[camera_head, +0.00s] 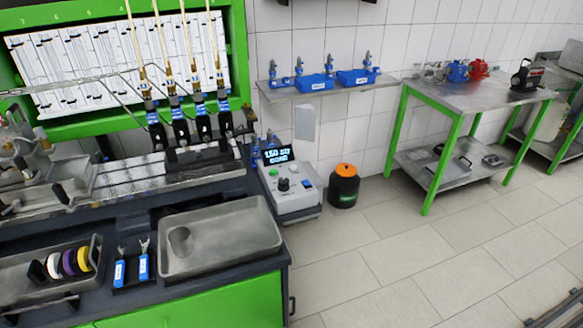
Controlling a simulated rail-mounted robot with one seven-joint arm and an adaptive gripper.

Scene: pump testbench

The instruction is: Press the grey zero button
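A light grey control box (290,201) stands at the right end of the bench. A dark display (279,156) with two lines of bright text is at its top. Its sloping panel carries a green button (274,172), a black knob (284,184) and a small blue part (307,184). A small pale round spot (294,169) right of the green button may be the grey zero button, but it is too small to tell. My gripper is not in view, and nothing covers the panel.
A metal tray (220,268) lies on the bench left of the box. A black canister with an orange lid (345,170) stands to its right. A wall shelf with blue fittings (330,87) hangs above. The tiled floor at right is mostly clear before a green-legged table (430,187).

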